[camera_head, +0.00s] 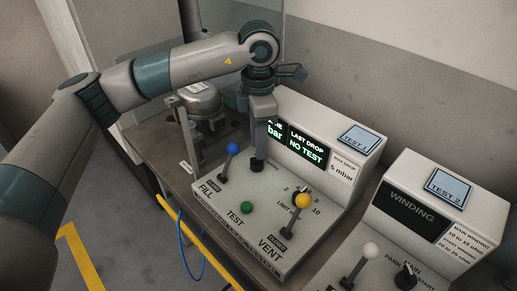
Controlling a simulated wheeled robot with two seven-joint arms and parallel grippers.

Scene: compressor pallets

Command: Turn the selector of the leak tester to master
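The leak tester (208,207) is a white console with a sloped front and a dark display reading "LAST DROP NO TEST". My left gripper (258,161) points straight down over its upper panel, just below the display. A dark piece shows at its fingertips; I cannot tell whether this is the fingertips or a selector knob. The gripper hides the panel there, and no "master" marking is readable. Its fingers line up in this view, so their opening cannot be judged. A numbered limit dial (297,197) sits to the right, partly behind a yellow ball. My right gripper is not in view.
A blue-ball FILL lever (232,150) stands left of the gripper, a yellow-ball VENT lever (303,201) to the right. A green TEST button (246,208) lies in front. A winding tester (404,168) stands at right; a metal compressor (200,101) is behind left.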

